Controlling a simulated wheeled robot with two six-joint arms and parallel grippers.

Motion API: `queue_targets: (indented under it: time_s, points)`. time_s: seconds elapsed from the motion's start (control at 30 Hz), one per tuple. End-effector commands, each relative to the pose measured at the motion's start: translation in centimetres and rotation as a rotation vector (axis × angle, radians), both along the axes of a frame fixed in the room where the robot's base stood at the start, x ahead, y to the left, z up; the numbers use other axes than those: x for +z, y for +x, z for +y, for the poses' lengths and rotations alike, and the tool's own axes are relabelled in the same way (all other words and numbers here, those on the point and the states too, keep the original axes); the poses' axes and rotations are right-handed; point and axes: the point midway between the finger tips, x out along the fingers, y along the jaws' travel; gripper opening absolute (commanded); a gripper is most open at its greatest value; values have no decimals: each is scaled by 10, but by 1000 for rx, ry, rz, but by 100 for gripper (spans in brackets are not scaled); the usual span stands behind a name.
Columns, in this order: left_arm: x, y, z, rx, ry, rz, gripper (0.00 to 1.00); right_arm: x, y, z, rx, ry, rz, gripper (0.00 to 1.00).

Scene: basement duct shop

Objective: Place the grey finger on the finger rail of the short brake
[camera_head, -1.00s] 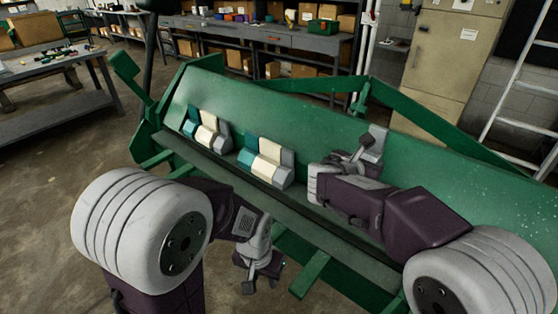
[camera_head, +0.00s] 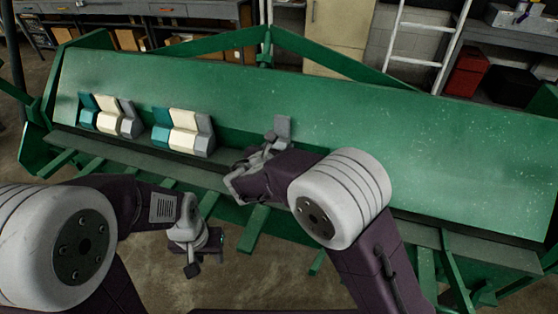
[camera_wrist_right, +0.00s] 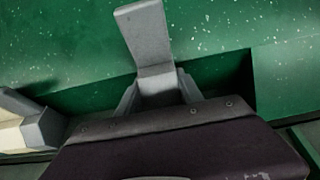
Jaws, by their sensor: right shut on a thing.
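The grey finger (camera_head: 283,127) is held in my right gripper (camera_head: 268,152), its flat upper part standing up against the green brake face. In the right wrist view the finger (camera_wrist_right: 148,38) sticks up between the two jaws of the gripper (camera_wrist_right: 160,88), which are shut on its lower part. The finger rail (camera_head: 150,162) runs along the foot of the short brake (camera_head: 360,110). I cannot tell whether the held finger touches the rail; its base is hidden by the jaws. My left gripper (camera_head: 192,258) hangs in front of the brake, apart from the fingers; its jaws are unclear.
Two groups of teal, cream and grey fingers sit on the rail: a left group (camera_head: 110,115) and a right group (camera_head: 183,132), with a gap between them. The rail right of my gripper looks bare. Green bars jut out at the front. A ladder (camera_head: 425,40) stands behind.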

Motion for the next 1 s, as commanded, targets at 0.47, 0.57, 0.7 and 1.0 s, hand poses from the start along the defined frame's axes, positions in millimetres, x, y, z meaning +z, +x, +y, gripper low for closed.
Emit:
queue_targets:
  time_s: [0.47, 0.57, 0.7, 1.0]
  points:
    - [-11, 0, 0, 0, 0, 0, 36, -44, 0, 0, 0, 0, 0, 0]
    - [-12, 0, 0, 0, 0, 0, 36, -45, 0, 0, 0, 0, 0, 0]
    - [-13, 0, 0, 0, 0, 0, 36, -46, 0, 0, 0, 0, 1, 63]
    - [-12, 0, 0, 0, 0, 0, 36, -45, 0, 0, 0, 0, 1, 65]
